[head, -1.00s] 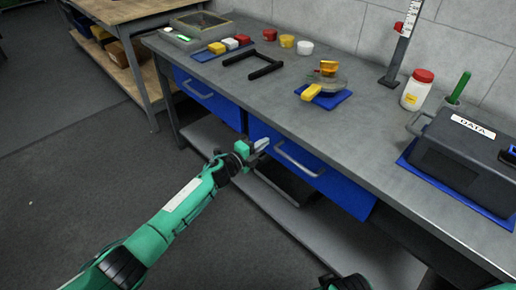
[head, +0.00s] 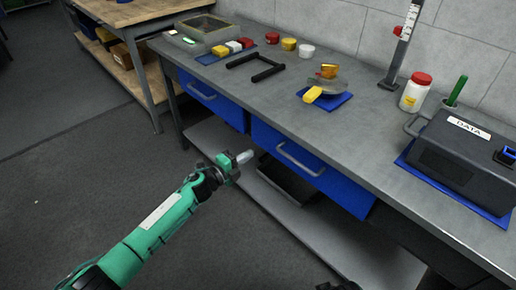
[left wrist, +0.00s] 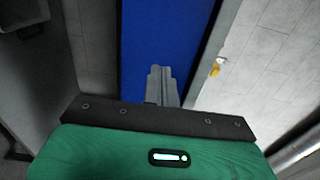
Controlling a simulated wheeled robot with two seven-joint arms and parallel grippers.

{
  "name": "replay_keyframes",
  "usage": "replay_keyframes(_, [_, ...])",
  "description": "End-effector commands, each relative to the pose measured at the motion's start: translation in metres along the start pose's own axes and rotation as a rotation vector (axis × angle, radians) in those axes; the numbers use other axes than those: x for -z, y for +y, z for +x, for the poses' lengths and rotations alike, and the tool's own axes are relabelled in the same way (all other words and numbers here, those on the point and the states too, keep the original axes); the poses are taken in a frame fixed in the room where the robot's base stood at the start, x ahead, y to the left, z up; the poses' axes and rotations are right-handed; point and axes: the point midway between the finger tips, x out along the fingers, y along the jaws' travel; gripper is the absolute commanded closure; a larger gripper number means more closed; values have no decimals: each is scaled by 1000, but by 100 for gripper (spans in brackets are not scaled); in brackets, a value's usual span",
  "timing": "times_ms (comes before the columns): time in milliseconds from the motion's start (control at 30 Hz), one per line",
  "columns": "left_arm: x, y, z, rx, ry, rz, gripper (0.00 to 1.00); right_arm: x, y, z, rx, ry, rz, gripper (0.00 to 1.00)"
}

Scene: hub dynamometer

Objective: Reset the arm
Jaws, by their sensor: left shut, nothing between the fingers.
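My left arm is green, and its left gripper (head: 245,157) is shut and empty in the head view. It hangs in free air in front of the workbench, left of the handle of the right blue drawer (head: 310,168). In the left wrist view the closed fingers (left wrist: 161,84) stand out against a blue drawer front (left wrist: 150,30). My right gripper is not clearly visible; only a dark piece of my own body shows at the bottom edge of the head view.
The grey workbench (head: 385,150) carries a black DATA case (head: 465,155), a white jar (head: 415,95) with red lid, a blue mat (head: 338,102), a black frame (head: 265,76) and several small coloured caps. A lower shelf (head: 340,240) runs beneath. The floor at left is clear.

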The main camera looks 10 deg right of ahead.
Motion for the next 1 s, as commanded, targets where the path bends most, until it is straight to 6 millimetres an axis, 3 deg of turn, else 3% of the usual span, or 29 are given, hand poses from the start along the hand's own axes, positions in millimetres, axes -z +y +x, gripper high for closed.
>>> replay_keyframes(100, [0, 1, -24, -2, 0, 1, 100, -1, 0, 4, -1, -5, 0, 64])
replay_keyframes(300, [0, 1, -48, -2, 0, -1, 100, -2, 0, 8, -1, -10, -1, 64])
replay_keyframes(667, [2, 3, -56, 2, -16, -25, 100, -2, 0, 9, -1, -10, -1, 64])
replay_keyframes(867, [9, 20, -76, 12, -212, -258, 100, -2, 0, 9, -1, -10, -1, 64])
replay_keyframes(1000, [12, 46, -111, -4, -433, -520, 100, -2, 0, 9, -1, -10, -1, 64])
